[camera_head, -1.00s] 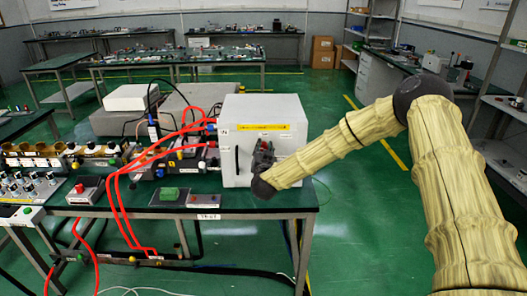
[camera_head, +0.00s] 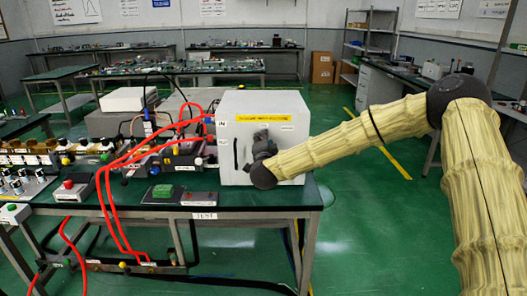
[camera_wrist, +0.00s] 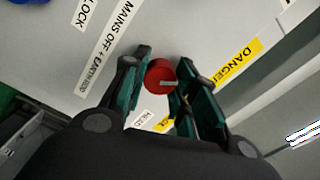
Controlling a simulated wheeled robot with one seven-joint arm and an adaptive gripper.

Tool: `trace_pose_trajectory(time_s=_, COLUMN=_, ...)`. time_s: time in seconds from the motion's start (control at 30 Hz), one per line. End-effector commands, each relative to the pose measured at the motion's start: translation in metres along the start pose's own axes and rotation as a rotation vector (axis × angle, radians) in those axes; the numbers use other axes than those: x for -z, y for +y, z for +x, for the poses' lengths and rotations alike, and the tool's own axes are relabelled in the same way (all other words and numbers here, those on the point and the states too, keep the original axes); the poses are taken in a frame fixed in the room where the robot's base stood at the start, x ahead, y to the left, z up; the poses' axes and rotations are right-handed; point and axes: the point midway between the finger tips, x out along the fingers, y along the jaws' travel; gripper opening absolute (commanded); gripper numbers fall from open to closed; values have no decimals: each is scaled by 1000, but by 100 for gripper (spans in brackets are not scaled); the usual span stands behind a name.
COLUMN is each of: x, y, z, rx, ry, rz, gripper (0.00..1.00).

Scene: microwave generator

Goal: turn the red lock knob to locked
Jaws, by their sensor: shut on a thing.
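The red lock knob (camera_wrist: 160,75) is a small round knob with a pale pointer line, on the grey-white panel in the wrist view. My gripper (camera_wrist: 163,82) has one dark green finger on each side of it and is shut on it. In the head view my gripper (camera_head: 262,146) is at the front face of the white box (camera_head: 234,120), and it hides the knob there. A small label by the knob is partly covered by the fingers, so I cannot read the knob's setting for certain.
A yellow "DANGER" label (camera_wrist: 240,60) and a "MAINS OFF" label (camera_wrist: 104,45) flank the knob. A black handle (camera_head: 235,154) is left of my gripper on the box. Red cables (camera_head: 108,205) run left of it. The green floor to the right is open.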

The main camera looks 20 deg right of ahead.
Motion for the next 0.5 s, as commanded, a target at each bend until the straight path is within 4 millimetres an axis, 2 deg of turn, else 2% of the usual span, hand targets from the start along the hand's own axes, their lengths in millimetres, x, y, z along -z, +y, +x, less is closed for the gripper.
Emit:
trace_pose_trajectory(time_s=0.03, x=0, y=6, z=1, rx=1, ry=4, rz=44, gripper=5)
trace_pose_trajectory(time_s=0.5, x=0, y=5, z=1, rx=1, ry=3, rz=454, gripper=5)
